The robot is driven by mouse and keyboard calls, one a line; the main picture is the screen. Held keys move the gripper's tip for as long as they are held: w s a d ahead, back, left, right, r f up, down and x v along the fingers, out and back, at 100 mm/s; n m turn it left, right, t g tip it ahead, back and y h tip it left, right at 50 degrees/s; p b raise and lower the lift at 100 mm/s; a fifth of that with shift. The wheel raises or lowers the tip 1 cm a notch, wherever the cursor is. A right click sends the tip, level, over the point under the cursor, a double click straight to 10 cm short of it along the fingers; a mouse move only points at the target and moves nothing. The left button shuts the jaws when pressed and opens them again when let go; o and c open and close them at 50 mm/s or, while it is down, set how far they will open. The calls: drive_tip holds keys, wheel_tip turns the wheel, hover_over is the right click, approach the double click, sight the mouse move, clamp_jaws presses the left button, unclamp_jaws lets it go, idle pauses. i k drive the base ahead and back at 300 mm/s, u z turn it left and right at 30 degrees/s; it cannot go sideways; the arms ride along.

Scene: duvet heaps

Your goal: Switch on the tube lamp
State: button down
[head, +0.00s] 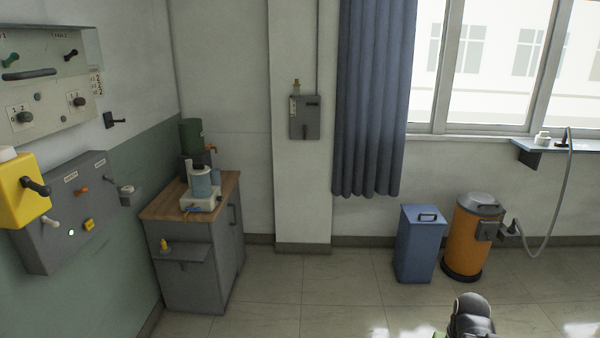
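I cannot make out a tube lamp in the head view. Several switches and levers show on the left wall, but I cannot tell which belongs to a lamp. A pale upper panel (45,84) carries green and dark knobs and a dark handle. Below it, a grey box (70,212) carries an orange switch (82,191), a yellow switch (89,224), a pale lever and a small lit dot. A yellow box (18,190) with a black lever is at the left edge. A dark rounded part of my arm shows at the bottom; my gripper's fingers do not show.
A grey cabinet (190,255) with a wooden top holds lab apparatus (200,185). A grey wall box (304,117) hangs on the pillar. A blue bin (418,250) and an orange bin (473,240) stand under the window. The floor between cabinet and bins is clear.

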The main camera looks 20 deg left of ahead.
sight(55, 224)
drive_tip(key=i, duration=2.1)
drive_tip(key=u, duration=1.4)
drive_tip(key=k, duration=0.15)
drive_tip(key=u, duration=3)
drive_tip(key=i, duration=1)
drive_tip(key=u, duration=0.25)
